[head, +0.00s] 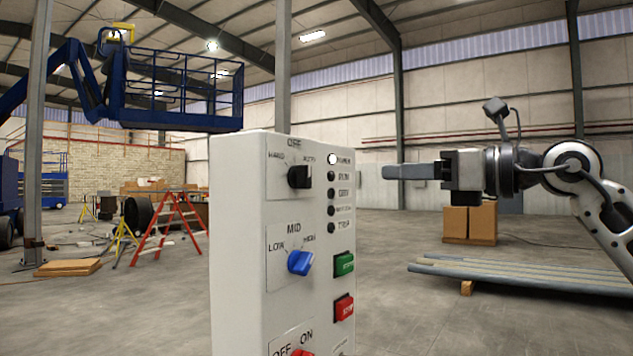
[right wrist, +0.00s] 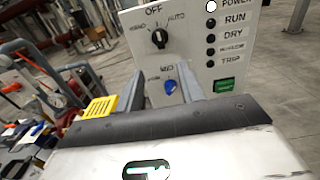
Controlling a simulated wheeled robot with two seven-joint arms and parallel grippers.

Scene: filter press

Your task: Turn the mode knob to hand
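The black mode knob (head: 299,176) sits at the top of a white control box, under the labels HAND, OFF and AUTO. In the right wrist view the knob (right wrist: 160,38) is ahead of the fingers, with nothing touching it. Its pointer is too small to read surely. My right gripper (head: 390,172) is to the right of the box in the head view, level with the knob, and its fingers point left. In the right wrist view its two fingers (right wrist: 163,80) are apart with nothing between them. My left gripper is out of view.
Below the mode knob on the box (head: 238,250) are a blue LOW/MID/HIGH knob (head: 300,262) and a red OFF/ON control (head: 302,352). A lamp column (head: 331,193), green button (head: 344,264) and red button (head: 344,307) are to their right. Pipes (head: 520,273) lie behind right.

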